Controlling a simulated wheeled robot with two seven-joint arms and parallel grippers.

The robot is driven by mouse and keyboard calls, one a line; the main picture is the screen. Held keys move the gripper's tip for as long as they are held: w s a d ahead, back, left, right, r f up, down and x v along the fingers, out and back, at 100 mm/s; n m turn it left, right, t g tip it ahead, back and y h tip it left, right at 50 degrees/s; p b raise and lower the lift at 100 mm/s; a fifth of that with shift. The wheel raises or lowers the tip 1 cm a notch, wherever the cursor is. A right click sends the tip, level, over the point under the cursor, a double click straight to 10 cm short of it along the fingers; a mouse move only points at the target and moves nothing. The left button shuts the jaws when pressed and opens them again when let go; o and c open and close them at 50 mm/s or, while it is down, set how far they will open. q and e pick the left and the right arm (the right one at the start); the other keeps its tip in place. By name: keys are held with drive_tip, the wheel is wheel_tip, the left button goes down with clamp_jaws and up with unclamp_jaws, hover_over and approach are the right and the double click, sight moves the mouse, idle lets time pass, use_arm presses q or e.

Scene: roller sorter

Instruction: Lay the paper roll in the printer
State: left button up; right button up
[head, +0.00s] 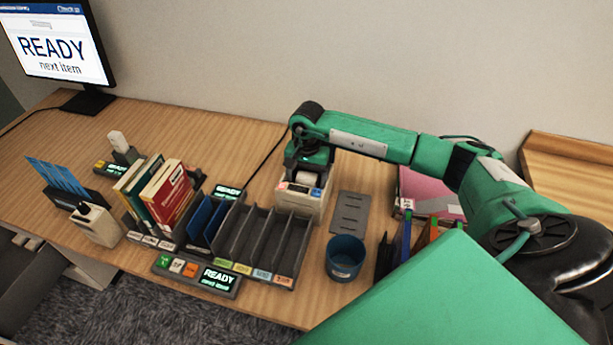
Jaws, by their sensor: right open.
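The printer (297,203) is a small pale box with coloured buttons on its front, standing behind the dark slotted rack. A white piece that looks like the paper roll (306,178) shows in the top of the printer, under my right gripper. My right gripper (307,168) points down over the printer with its jaws open, close around or just above the white piece. The wrist and fingers hide part of the printer's top, so I cannot tell whether the roll is fully seated. My left gripper is out of view.
The dark slotted rack (262,235) stands in front of the printer, with red and yellow books (168,193) to its left. A blue cup (345,257) and a grey plate (349,212) lie to the right. A monitor (55,45) reads READY. The wooden table (200,140) is clear at the back.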

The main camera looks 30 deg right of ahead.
drive_tip(key=shift+r, duration=0.25)
use_arm(q)
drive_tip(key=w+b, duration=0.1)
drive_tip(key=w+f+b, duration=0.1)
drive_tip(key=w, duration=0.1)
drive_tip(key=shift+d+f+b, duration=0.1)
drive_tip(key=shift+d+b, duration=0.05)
drive_tip(key=shift+b, duration=0.2)
use_arm(e)
wheel_tip(320, 180, up, 13)
drive_tip(key=shift+w+d+r, duration=0.15)
drive_tip(key=shift+w+d, duration=0.05)
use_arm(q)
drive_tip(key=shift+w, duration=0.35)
